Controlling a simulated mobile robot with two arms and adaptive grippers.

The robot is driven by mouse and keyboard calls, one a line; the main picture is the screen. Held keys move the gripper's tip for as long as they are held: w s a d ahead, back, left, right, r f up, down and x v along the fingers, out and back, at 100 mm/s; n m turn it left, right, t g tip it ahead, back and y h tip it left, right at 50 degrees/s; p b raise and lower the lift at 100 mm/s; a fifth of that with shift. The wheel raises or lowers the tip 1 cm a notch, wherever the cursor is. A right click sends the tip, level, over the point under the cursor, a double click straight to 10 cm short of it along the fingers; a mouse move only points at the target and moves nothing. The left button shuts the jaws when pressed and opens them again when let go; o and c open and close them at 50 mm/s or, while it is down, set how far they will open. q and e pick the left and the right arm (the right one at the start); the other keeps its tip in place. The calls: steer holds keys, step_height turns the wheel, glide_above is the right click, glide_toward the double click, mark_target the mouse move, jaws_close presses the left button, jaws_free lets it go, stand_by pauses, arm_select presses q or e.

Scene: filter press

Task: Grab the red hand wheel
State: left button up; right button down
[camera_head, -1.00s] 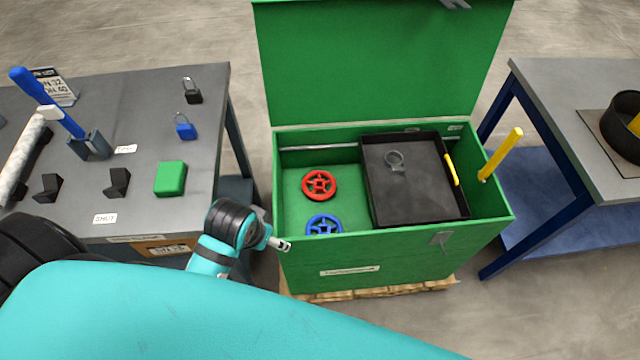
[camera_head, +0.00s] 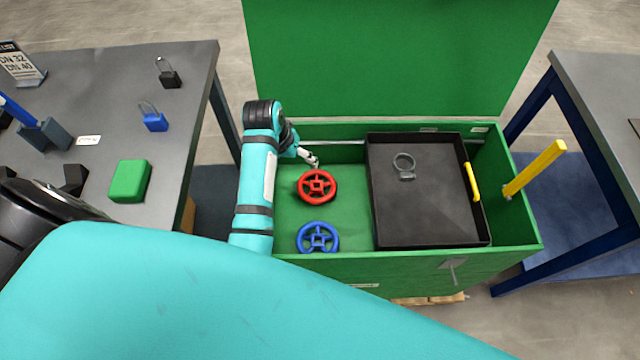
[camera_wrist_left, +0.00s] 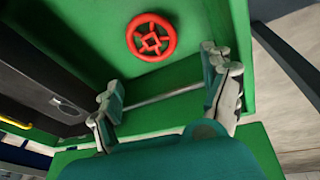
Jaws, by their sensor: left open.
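The red hand wheel (camera_head: 317,186) lies on the floor of the open green box (camera_head: 300,215), in its left part. In the left wrist view the red hand wheel (camera_wrist_left: 151,37) shows whole, beyond the fingertips and above the middle. My left gripper (camera_head: 311,159) is inside the box's outline, just behind the wheel in the head view. In the wrist view its two fingers (camera_wrist_left: 162,72) stand wide apart with nothing between them that touches. The wheel is apart from the fingers. My right gripper is not in view.
A blue hand wheel (camera_head: 317,238) lies in front of the red one. A black tray (camera_head: 430,240) with a grey shackle-like ring fills the box's right part. A metal rod (camera_wrist_left: 170,95) runs along the box wall. The raised lid (camera_head: 400,60) stands behind. Tables flank the box.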

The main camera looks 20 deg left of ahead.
arm_select(q)
steer(key=f, duration=0.1)
steer(key=b, duration=0.3)
glide_above(309, 185)
steer(key=s, duration=0.1)
steer(key=f, duration=1.1)
steer(key=shift+s+a, duration=0.1)
steer(key=shift+a, duration=0.1)
steer(key=shift+b+x, duration=0.65)
steer(key=shift+x, duration=2.1)
steer(key=shift+s, duration=0.1)
steer(key=shift+a, duration=0.1)
steer(key=c, duration=1.1)
steer(key=shift+s, duration=0.1)
